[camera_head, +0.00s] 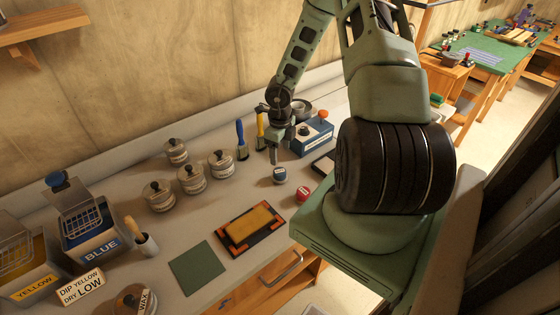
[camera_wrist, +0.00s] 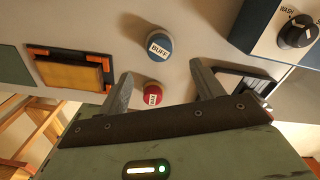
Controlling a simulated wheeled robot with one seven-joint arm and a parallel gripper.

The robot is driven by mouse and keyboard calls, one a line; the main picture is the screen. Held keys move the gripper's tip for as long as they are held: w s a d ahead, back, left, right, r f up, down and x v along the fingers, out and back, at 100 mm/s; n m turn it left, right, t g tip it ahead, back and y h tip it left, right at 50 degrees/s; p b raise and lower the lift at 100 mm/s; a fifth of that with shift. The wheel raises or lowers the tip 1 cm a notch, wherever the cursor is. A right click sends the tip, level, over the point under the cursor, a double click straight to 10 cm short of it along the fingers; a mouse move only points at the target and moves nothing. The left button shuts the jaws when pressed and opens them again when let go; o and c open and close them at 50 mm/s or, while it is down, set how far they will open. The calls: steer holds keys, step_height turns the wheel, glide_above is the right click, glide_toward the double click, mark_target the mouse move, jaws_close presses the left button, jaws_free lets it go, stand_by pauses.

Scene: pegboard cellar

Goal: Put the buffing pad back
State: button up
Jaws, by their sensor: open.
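A round blue-topped pad labelled BUFF (camera_head: 279,175) stands on the grey bench; it also shows in the wrist view (camera_wrist: 158,46). Just beside it stands a similar red-topped pad (camera_head: 303,193), also in the wrist view (camera_wrist: 153,94), its label too small to read. My gripper (camera_head: 275,157) hangs above the bench close to the blue pad. In the wrist view my gripper (camera_wrist: 160,72) has its fingers spread, with nothing between them. The blue pad lies beyond the fingertips, and the red one shows between the fingers.
A blue box with a knob (camera_head: 312,138) stands behind right, a dark tray (camera_head: 323,163) in front of it. An orange-cornered holder with a yellow block (camera_head: 249,228) and a green mat (camera_head: 197,268) lie left. Several lidded jars (camera_head: 192,179) and upright blue and yellow tools (camera_head: 241,150) stand behind.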

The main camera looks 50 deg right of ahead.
steer(key=w+a+r+n+t, duration=0.3)
steer(key=w+a+r+n, duration=0.5)
steer(key=w+a+r, duration=0.15)
steer(key=a+r+n+y, duration=0.1)
steer(key=a+r+n, duration=0.25)
steer(key=a, duration=0.35)
steer(key=a+r+n+t+y, duration=0.1)
steer(key=a+r+n, duration=0.1)
steer(key=a+n, duration=0.4)
steer(key=a+r+n+y, duration=0.1)
steer(key=a+r+n, duration=0.2)
steer(key=a, duration=0.4)
steer(key=s+a+r+n+g, duration=0.1)
steer(key=s+a+r+n, duration=0.2)
steer(key=s+a+n, duration=0.35)
steer(key=s+a+r+n+g, duration=0.2)
steer(key=s+a+r+n, duration=0.1)
steer(key=s+a+n, duration=0.4)
steer(key=s+d+r+n+g+h, duration=0.1)
steer(key=s+d+r+n+h, duration=0.1)
steer(key=s+n, duration=0.5)
steer(key=s, duration=0.6)
steer(key=shift+n, duration=0.4)
steer(key=shift+f, duration=0.2)
